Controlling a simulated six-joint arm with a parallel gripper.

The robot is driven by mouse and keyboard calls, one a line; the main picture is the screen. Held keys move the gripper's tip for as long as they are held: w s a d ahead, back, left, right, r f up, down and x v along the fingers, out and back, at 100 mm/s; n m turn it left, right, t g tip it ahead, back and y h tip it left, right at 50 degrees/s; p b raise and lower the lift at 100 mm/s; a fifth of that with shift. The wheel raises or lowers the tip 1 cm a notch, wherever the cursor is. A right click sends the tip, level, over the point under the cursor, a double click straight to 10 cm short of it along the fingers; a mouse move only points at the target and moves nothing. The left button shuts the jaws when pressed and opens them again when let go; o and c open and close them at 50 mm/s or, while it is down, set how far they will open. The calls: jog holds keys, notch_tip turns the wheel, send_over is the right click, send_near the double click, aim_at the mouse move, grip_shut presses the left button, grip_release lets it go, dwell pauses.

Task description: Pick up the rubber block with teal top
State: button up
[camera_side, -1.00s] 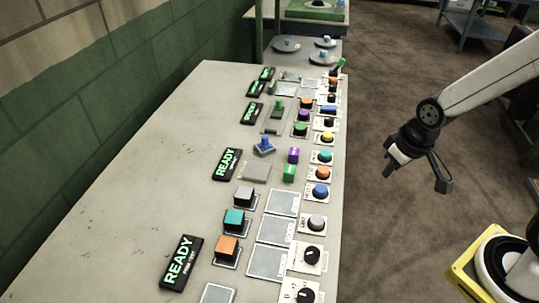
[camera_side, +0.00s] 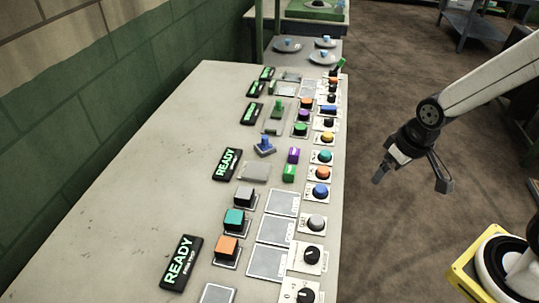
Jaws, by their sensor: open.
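The block with a teal top (camera_side: 235,218) sits on a small square pad on the table, in the nearer half. It stands between a grey-topped block (camera_side: 244,196) behind it and an orange-topped block (camera_side: 227,246) in front of it. My gripper (camera_side: 414,180) is at the right, off the table's edge and over the floor, well apart from the teal-topped block. It is open with its two fingers spread, and nothing shows between them.
Flat grey pads (camera_side: 276,231) and a row of knobs (camera_side: 320,191) line the table's right edge. Black READY displays (camera_side: 180,263) lie to the left. Purple (camera_side: 294,155) and green (camera_side: 289,173) blocks stand farther back. The table's left part is bare.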

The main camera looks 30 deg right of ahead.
jog(key=n+g+y, duration=0.1)
jog(key=n+g, duration=0.1)
jog(key=n, duration=0.8)
send_over(234, 217)
jog(key=f, duration=0.6)
jog(key=shift+s+d+f, duration=0.25)
jog(key=shift+s, duration=0.05)
jog(key=shift+w+a+f+t, duration=0.15)
jog(key=shift+f+t, duration=0.15)
jog(key=shift+f, duration=1)
jog(key=shift+f, duration=0.1)
jog(key=shift+w+a+f, duration=0.1)
jog(key=shift+f, duration=1.15)
jog(key=shift+w+f, duration=0.1)
jog(key=shift+f, duration=1.1)
